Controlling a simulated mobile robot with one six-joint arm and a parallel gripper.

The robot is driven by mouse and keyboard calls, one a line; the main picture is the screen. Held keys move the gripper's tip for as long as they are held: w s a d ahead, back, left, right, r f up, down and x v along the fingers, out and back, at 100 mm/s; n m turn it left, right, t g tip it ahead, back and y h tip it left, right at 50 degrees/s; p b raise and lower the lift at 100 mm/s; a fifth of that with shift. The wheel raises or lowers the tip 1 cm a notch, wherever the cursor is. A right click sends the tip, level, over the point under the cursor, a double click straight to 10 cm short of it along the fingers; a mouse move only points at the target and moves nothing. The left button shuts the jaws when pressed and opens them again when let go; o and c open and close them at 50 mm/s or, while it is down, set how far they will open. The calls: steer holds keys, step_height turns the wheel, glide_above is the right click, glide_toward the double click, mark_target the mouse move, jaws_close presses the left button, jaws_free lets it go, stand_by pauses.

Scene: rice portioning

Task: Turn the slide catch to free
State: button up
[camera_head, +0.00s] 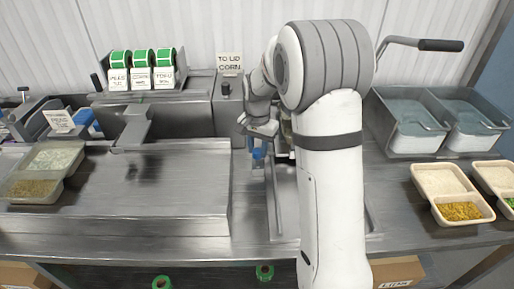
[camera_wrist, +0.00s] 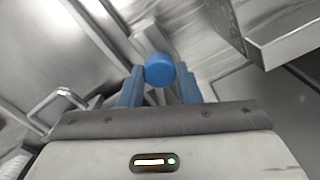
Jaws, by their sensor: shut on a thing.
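My gripper (camera_head: 258,152) reaches down in front of the grey machine housing, just right of the flat steel plate. In the wrist view, my gripper (camera_wrist: 160,88) has its two blue fingers closed around a round blue knob (camera_wrist: 159,67), which appears to be the slide catch. The knob's rounded end shows between and above the fingertips. Its base and the catch's turn angle are hidden. In the head view my arm and fingers cover the knob, so I cannot tell it apart there.
Grey machine housing (camera_head: 186,112) with green label rolls (camera_head: 142,58) stands behind. A tray of rice and grain (camera_head: 45,165) sits at the left. Steel bins (camera_head: 418,128) and filled portion trays (camera_head: 452,193) are at the right. The steel plate (camera_head: 140,205) is mostly clear.

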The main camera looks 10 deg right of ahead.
mark_target(257, 150)
stand_by(0.4)
steer(key=o, duration=1)
steer(key=shift+c, duration=0.2)
step_height(257, 150, up, 8)
steer(key=shift+f, duration=0.2)
steer(key=shift+r, duration=0.15)
